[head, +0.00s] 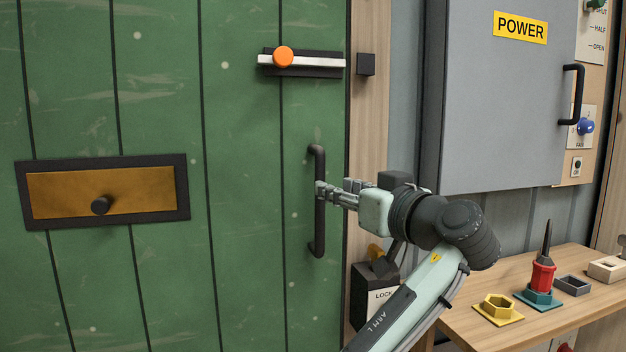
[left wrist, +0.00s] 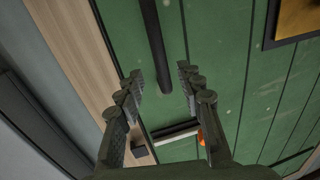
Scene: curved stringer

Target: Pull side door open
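The green plank side door (head: 240,200) fills the left of the head view and looks shut against the wooden frame (head: 370,120). Its black vertical handle (head: 319,235) is near the door's right edge. My left gripper (head: 322,192) comes from the right at the handle's mid height. In the left wrist view, its two fingers (left wrist: 160,75) are apart, with the handle (left wrist: 154,40) showing between their tips. I cannot tell whether either finger touches it. My right gripper is not in view.
A bolt with an orange knob (head: 283,57) sits above the handle; its bar ends short of the dark block (head: 366,64). A grey power cabinet (head: 500,110) and a wooden bench (head: 470,325) with small items stand right. A lock box (head: 368,300) is below my arm.

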